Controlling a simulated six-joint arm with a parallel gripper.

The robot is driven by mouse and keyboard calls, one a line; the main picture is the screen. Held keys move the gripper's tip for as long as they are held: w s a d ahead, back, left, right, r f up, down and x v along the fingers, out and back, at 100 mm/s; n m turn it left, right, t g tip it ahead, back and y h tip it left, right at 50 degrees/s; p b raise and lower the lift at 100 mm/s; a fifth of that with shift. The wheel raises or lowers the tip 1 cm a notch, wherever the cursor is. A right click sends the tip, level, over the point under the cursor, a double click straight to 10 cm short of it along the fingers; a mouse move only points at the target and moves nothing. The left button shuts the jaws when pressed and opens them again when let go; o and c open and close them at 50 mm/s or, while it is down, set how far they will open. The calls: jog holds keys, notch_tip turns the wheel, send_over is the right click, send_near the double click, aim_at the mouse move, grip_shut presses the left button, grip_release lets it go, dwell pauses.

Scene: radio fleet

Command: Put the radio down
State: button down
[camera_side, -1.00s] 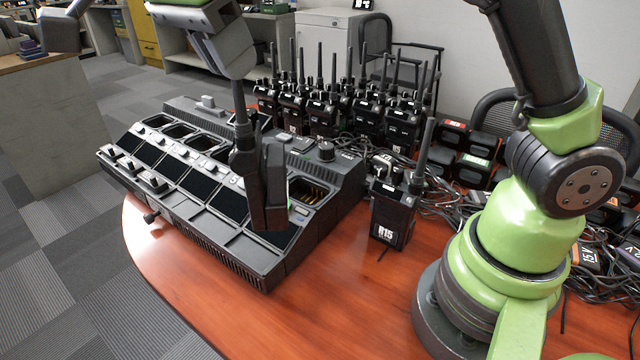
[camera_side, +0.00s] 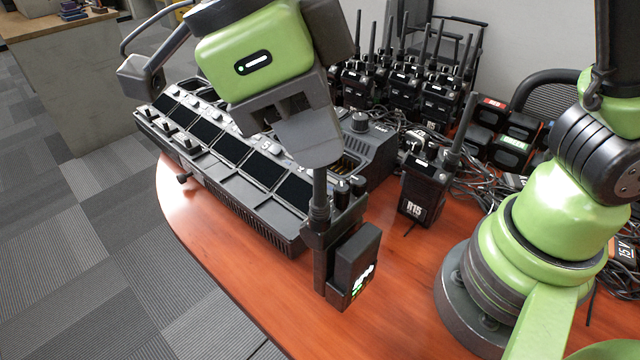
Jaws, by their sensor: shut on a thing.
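A black radio (camera_side: 350,265) hangs upright below my gripper (camera_side: 318,150), antenna up, over the red-brown wooden table (camera_side: 225,250). My gripper is shut on the radio's upper end at the antenna; the grey fingers hide the antenna's top. A small lit label shows low on the radio's right face. I cannot tell whether its bottom touches the table. The radio is in front of the charger's near right corner and overlaps it in the picture.
A long multi-slot charger (camera_side: 225,150) stands behind. A radio marked R15 (camera_side: 424,190) stands upright to the right. Bare table shows left and right of the held radio.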

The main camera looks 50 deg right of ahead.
aim_at(314, 202)
jog(key=shift+f, duration=2.75)
jog(key=c, duration=1.2)
grip_release()
jog(key=v, duration=1.2)
